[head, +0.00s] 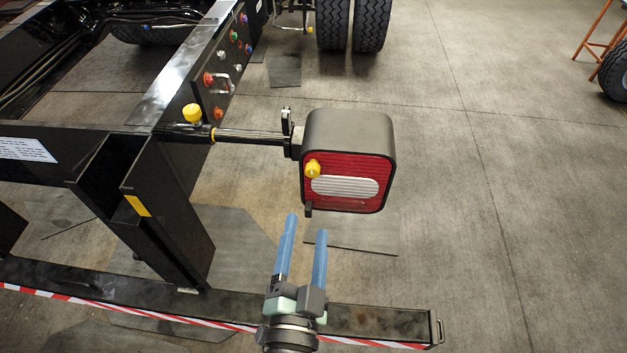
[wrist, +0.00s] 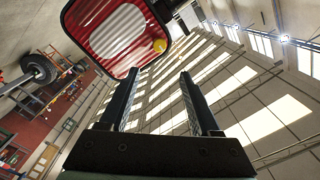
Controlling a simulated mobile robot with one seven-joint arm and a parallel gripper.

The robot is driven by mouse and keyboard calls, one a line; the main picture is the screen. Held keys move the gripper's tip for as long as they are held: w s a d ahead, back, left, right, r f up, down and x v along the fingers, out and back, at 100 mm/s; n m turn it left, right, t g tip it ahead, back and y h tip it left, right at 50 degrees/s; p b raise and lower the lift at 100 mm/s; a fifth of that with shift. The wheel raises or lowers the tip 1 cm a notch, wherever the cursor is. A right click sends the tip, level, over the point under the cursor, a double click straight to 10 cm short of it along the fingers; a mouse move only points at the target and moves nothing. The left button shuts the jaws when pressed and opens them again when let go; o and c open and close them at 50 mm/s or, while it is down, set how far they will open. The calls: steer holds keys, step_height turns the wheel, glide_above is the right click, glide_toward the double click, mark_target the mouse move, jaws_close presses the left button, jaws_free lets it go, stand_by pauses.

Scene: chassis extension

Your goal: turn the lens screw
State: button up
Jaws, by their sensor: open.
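The lens screw is a yellow knob (head: 313,168) on the upper left of the red lens (head: 365,160) of a dark tail lamp (head: 345,130). The lens has a pale oval window in its middle. In the wrist view the yellow screw (wrist: 160,46) shows at the lens's lower right corner, beyond the fingers and between their tips in the picture. My gripper (head: 307,224) is open and empty, with two blue fingers pointing up toward the lamp. The fingertips are apart from the screw and below it in the head view. Nothing hides the screw.
The lamp sits on a rod (head: 248,137) from the black chassis frame (head: 185,85). A yellow knob (head: 192,113) stands on the frame by the rod. A black beam with striped tape (head: 380,322) runs low near my gripper.

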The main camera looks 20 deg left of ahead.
mark_target(312, 174)
steer(key=x, duration=0.8)
steer(key=f+x, duration=0.1)
steer(key=x, duration=0.3)
steer(key=shift+w+a+p, duration=0.1)
steer(key=shift+a+p, duration=0.15)
steer(key=shift+p, duration=0.1)
jaws_close()
